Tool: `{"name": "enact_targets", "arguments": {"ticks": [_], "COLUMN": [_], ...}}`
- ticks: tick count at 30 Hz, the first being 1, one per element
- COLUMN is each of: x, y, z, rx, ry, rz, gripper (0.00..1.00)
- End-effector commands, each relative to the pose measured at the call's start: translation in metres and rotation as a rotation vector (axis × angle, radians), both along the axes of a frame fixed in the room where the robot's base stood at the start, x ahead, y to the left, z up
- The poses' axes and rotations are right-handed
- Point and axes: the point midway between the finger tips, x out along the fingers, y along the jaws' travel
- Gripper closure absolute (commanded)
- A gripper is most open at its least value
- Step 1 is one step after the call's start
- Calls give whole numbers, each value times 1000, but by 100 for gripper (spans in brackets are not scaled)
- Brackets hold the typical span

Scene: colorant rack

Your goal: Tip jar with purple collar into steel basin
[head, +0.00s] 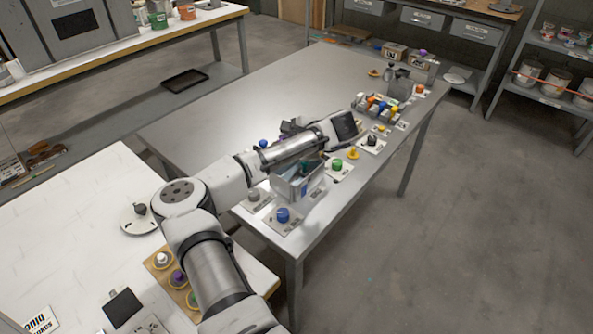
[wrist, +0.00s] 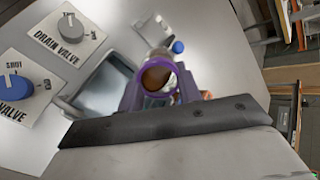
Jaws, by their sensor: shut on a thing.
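The jar with the purple collar (wrist: 159,66) is held between the fingers of my gripper (wrist: 160,92) in the wrist view. Its round purple rim faces the camera, with brown-amber inside it. The steel basin (wrist: 75,103) is an open grey box left of the jar in the wrist view; the jar is beside its opening in that picture. In the head view the basin (head: 298,190) stands on the metal table beneath my forearm, which partly covers it. My gripper and the held jar are not clear in the head view.
Labelled plates with knobs surround the basin: a grey drain valve knob (wrist: 70,24), a blue knob (head: 282,215) and a green knob (head: 337,163). A rack of coloured caps (head: 378,106) stands further along the table edge. The metal table's left part (head: 240,110) is clear.

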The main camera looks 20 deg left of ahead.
Motion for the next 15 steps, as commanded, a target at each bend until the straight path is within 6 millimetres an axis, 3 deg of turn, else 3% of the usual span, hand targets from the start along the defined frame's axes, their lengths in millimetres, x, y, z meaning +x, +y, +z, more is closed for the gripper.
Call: {"name": "enact_targets", "arguments": {"ticks": [15], "x": [0], "y": [-1], "z": [-7], "rx": [67], "ry": [-25], "rz": [-1], "gripper": [88]}}
